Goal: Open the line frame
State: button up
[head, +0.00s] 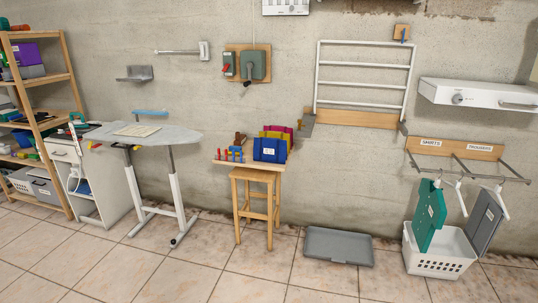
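The line frame (364,65) is a white rack of several horizontal bars on the wall, right of centre. It stands upright, folded up close to the wall. Its lower end meets a wooden board (350,118) with a grey bracket (307,126) at the left end. A small wooden block (402,31) with a blue piece on it sits at the frame's top right corner. I cannot tell whether the blue piece touches the frame. My gripper is not in view.
A stool (255,178) with coloured boxes stands left of the frame. Below lies a grey tray (338,246) on the floor. A white wall unit (480,95), a hanging rail (470,155) and a white basket (438,258) are at right. The front tiles are clear.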

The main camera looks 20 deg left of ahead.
aim_at(523, 102)
jog(key=i+j, duration=0.5)
jog(key=i, duration=0.15)
jog(key=i+j, duration=1)
jog(key=i, duration=0.25)
jog(key=i+j, duration=0.5)
jog(key=i, duration=0.15)
jog(key=i+j, duration=0.5)
jog(key=i+j+u, duration=0.1)
jog(key=i+j, duration=0.4)
jog(key=i, duration=0.25)
jog(key=k+l+u, duration=0.15)
jog(key=k+l, duration=0.15)
jog(key=l, duration=0.15)
jog(key=k+l+u, duration=0.15)
jog(key=k+l, duration=0.15)
jog(key=l+z, duration=0.15)
jog(key=z, duration=0.3)
jog(key=k+l+z, duration=0.1)
jog(key=z, duration=0.4)
jog(key=l+z, duration=0.2)
jog(key=z, duration=0.25)
jog(key=l+z, duration=0.15)
jog(key=z, duration=0.3)
jog(key=i+l+z, duration=0.1)
jog(key=z, duration=0.35)
